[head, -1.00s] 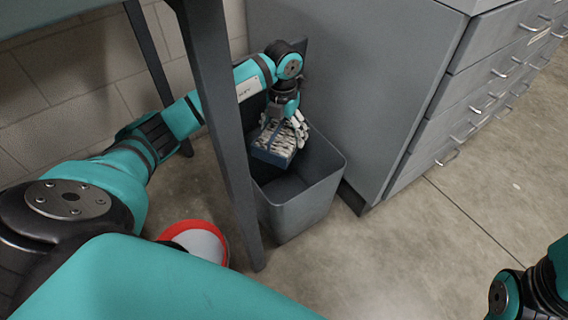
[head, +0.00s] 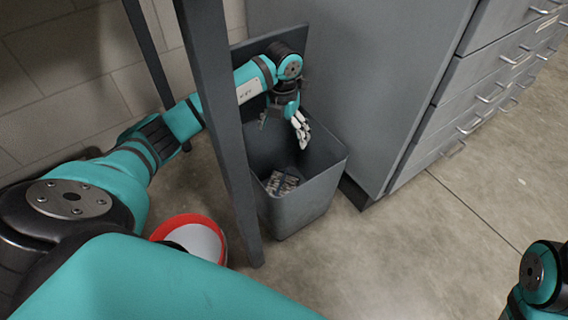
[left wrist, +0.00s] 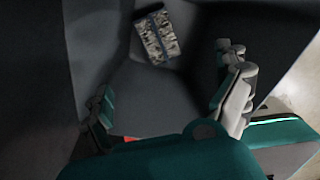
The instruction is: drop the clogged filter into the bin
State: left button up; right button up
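The clogged filter (head: 283,182), a blue-framed block with a dirty grey pleated face, lies inside the grey bin (head: 318,190), low down. It also shows in the left wrist view (left wrist: 158,36), below the fingers and apart from them. My left gripper (head: 301,138) hangs over the bin opening, pointing down and empty. In the left wrist view its fingers (left wrist: 170,105) stand wide apart with nothing between them. Of my right arm only a part shows at the lower right edge of the head view; its gripper is out of the picture.
A grey drawer cabinet (head: 365,90) stands right beside the bin. A dark table leg (head: 218,120) rises in front of the bin's left side. A red-rimmed white round object (head: 195,238) is on the floor at the left. The floor at the right is clear.

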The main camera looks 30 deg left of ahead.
pick_arm(q)
notch_tip(320, 180, up, 12)
dwell(0.6)
